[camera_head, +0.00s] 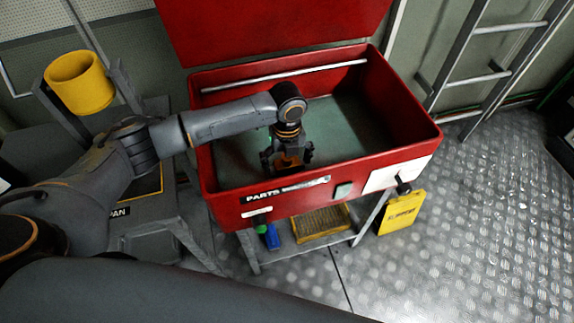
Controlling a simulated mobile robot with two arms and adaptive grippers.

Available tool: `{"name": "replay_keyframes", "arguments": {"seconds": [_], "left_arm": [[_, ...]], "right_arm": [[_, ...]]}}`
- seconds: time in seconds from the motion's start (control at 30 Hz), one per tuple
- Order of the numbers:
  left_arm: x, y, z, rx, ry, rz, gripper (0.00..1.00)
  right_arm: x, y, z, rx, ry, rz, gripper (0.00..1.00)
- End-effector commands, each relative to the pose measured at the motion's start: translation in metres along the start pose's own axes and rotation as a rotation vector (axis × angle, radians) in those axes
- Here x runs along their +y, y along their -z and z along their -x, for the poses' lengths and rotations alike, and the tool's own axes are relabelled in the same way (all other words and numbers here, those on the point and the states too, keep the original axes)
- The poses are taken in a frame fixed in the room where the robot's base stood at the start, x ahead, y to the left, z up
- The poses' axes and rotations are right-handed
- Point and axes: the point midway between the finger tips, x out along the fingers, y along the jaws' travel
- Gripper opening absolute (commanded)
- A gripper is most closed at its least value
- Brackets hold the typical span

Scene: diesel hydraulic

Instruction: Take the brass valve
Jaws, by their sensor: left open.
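My left gripper (287,163) points down inside the red parts washer basin (415,128), near its front wall. Its jaws are open. A small orange-brown patch shows between the fingers; I cannot tell whether it is the brass valve or part of the gripper. No brass valve shows clearly elsewhere, and the gripper and forearm hide part of the basin floor. My left arm reaches over the basin's left wall. My right gripper is not in view.
The basin's red lid (270,30) stands raised behind. A yellow cylinder (80,82) stands at the left. Below the basin, a shelf holds a yellow tray (321,224) and a blue bottle (271,237). A ladder (490,75) stands behind; the right floor is clear.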

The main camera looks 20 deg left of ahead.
Motion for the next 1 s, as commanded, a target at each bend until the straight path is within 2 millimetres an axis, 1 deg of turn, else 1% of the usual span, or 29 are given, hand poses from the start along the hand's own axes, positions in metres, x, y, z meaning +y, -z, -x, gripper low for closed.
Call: {"name": "replay_keyframes", "arguments": {"seconds": [0.03, 0.1, 0.37, 0.4, 0.47, 0.5, 0.67, 0.9, 1.0], "left_arm": [[0.001, 0.001, -0.007, 0.001, -0.001, 0.000, 0.92], [0.001, 0.000, -0.012, 0.000, -0.002, -0.001, 0.92], [0.000, 0.000, -0.014, -0.001, 0.000, -0.001, 0.92], [0.000, 0.000, -0.014, -0.001, 0.000, -0.001, 0.84], [0.000, 0.000, -0.014, -0.001, 0.000, -0.001, 0.72], [0.001, 0.000, -0.013, -0.001, 0.000, -0.001, 0.64], [0.001, 0.000, -0.013, -0.001, 0.000, -0.001, 0.31], [0.000, -0.001, -0.011, -0.002, 0.002, -0.001, 0.31], [-0.001, -0.001, -0.003, -0.003, 0.003, -0.001, 0.31]], "right_arm": [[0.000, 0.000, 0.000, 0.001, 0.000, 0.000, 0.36], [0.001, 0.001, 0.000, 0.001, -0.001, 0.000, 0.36], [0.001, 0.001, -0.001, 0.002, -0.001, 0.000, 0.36], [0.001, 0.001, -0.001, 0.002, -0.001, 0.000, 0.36], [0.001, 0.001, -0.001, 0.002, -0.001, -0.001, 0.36], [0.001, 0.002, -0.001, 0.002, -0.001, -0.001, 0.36], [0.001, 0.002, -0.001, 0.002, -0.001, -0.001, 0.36], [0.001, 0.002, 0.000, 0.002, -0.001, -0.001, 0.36], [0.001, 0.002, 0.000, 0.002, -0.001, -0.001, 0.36]]}}
